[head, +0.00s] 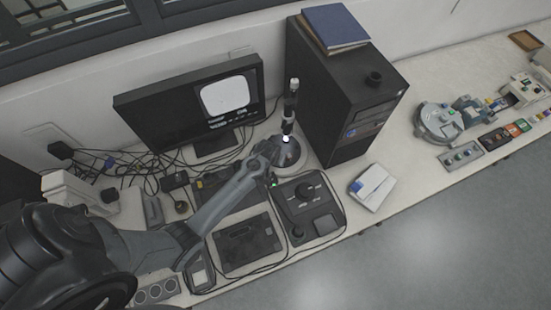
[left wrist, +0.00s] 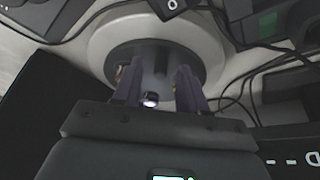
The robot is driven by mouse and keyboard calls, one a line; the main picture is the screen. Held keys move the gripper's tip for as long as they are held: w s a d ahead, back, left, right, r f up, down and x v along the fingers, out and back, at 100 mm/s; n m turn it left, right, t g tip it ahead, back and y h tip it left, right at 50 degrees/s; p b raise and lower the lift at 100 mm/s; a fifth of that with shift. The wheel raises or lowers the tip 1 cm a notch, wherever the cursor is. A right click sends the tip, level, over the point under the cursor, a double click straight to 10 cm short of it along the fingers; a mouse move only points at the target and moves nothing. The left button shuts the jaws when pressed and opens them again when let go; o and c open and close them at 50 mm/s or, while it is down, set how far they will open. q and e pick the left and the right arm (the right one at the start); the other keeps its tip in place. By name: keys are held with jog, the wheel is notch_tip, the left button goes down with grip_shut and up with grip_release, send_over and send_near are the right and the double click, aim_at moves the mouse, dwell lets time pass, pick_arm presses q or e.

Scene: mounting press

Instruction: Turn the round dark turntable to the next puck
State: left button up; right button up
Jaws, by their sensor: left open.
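The round dark turntable (left wrist: 143,52) lies on a pale round base (left wrist: 100,42) in the left wrist view. In the head view it is small and partly hidden by my left gripper (head: 274,152). My left gripper (left wrist: 157,88) is open, its two fingers reaching over the turntable. A dark upright peg (left wrist: 161,60) shows between the fingers, and I see no contact. A small brownish piece (left wrist: 121,73) shows beside the left finger; I cannot tell whether it is a puck. A small lit part (left wrist: 151,100) shows between the fingers nearer the palm. My right gripper is not in view.
A dark upright device (head: 291,100) with a bright light stands over the turntable. A monitor (head: 190,105) and a black computer tower (head: 340,90) stand behind. A black control box (head: 306,205) is in front, with cables around. The floor (head: 420,250) beyond the table edge is clear.

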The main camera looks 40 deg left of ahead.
pick_arm(q)
grip_shut()
dwell(0.5)
